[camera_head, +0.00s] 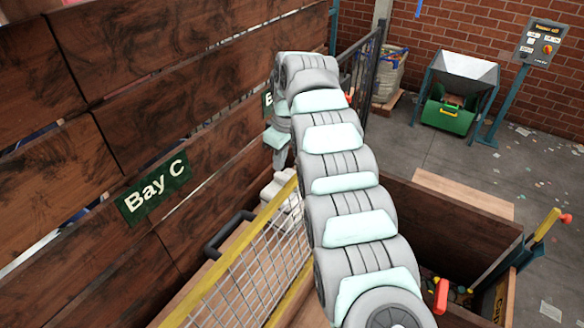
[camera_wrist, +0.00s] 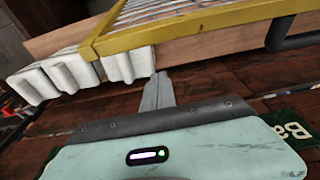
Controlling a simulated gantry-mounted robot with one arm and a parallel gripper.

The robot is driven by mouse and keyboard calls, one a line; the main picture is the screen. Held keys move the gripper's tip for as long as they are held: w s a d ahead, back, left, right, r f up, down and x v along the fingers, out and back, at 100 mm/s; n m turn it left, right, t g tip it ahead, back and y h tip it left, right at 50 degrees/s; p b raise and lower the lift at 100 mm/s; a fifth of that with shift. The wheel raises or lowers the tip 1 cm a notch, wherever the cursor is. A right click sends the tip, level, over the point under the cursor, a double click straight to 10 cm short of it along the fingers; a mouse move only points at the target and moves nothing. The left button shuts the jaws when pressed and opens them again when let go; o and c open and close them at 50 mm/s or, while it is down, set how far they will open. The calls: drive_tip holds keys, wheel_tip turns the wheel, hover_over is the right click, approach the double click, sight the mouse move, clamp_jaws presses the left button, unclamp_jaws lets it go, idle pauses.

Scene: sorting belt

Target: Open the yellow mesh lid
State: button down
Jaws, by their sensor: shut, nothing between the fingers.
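The yellow mesh lid (camera_head: 240,242) is at the lower middle of the head view, with a yellow frame and grey wire mesh. My arm covers part of its right side. In the wrist view its yellow frame (camera_wrist: 185,22) runs along the top of a wooden wall (camera_wrist: 215,47). A dark handle (camera_head: 228,232) is on that wall's outer side; it also shows in the wrist view (camera_wrist: 292,38). My gripper (camera_wrist: 160,78) is shut and empty just outside the wall, near the frame's corner. Whether it touches is unclear; the head view mostly hides its fingertips.
White ridged pieces (camera_wrist: 35,82) are at the lid's corner. A tall plank wall with a green Bay C sign (camera_head: 153,187) stands close on the left. Right of my arm is an open wooden crate (camera_head: 450,215) with a red-handled lever (camera_head: 550,232). A grey hopper (camera_head: 462,72) stands farther back.

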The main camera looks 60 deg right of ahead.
drive_tip(key=shift+s+r+p, duration=0.15)
drive_tip(key=shift+s+p, duration=0.2)
drive_tip(key=shift+s, duration=0.65)
drive_tip(key=shift+s+r+p, duration=0.1)
drive_tip(key=shift+s+p, duration=0.2)
drive_tip(key=shift+s, duration=0.65)
